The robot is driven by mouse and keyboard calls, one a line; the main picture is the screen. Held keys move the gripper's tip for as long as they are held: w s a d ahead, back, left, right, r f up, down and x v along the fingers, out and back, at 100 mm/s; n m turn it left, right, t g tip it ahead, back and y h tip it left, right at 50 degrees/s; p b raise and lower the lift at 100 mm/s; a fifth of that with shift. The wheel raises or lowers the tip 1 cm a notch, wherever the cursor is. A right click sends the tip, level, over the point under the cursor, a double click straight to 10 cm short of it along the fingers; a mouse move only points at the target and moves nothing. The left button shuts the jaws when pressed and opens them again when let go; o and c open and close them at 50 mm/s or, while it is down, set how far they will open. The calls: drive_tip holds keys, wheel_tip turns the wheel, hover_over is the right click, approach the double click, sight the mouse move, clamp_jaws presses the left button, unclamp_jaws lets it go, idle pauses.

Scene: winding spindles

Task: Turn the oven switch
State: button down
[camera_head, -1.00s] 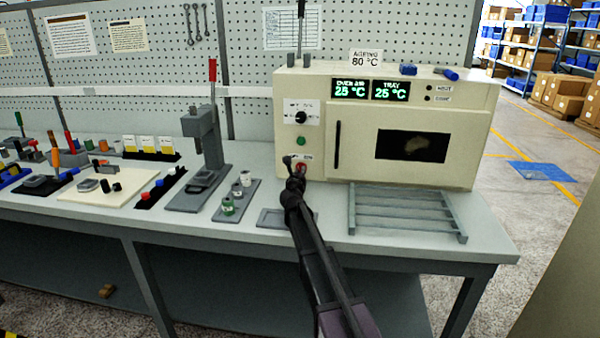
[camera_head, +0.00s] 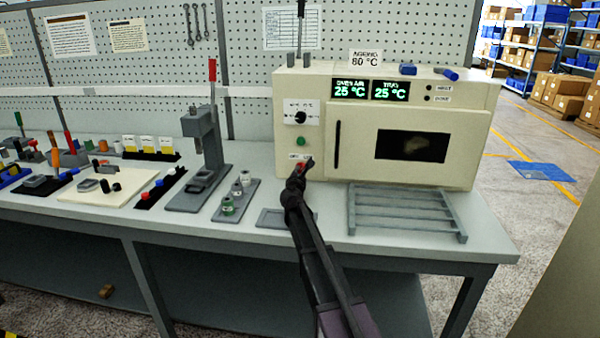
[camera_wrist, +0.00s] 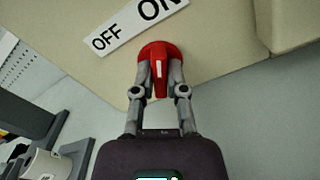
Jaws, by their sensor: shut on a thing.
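The oven (camera_head: 455,150) is a cream box on the right of the bench, its door shut and its displays lit. Its red switch (camera_wrist: 158,52) has a white pointer line and sits below an OFF/ON label (camera_wrist: 138,25) in the wrist view. My gripper (camera_wrist: 160,75) is shut on the switch, one finger on each side. In the wrist view the pointer line runs roughly along my fingers. In the head view my gripper (camera_head: 300,168) covers most of the switch at the oven's lower left front.
A black dial (camera_head: 300,117) and a green button (camera_head: 300,141) sit above the switch. A grey rack (camera_head: 405,212) lies before the oven. A press with a red lever (camera_head: 212,70) and a holder with small cylinders (camera_head: 237,198) stand to the left.

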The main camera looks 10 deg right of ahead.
drive_tip(key=shift+m, duration=0.6)
drive_tip(key=shift+w, duration=0.1)
drive_tip(key=c, duration=0.7)
unclamp_jaws()
drive_tip(key=shift+s, duration=0.2)
drive_tip(key=v, duration=1.1)
drive_tip(key=shift+s+a, duration=0.2)
drive_tip(key=shift+s, duration=0.15)
drive_tip(key=shift+r, duration=0.2)
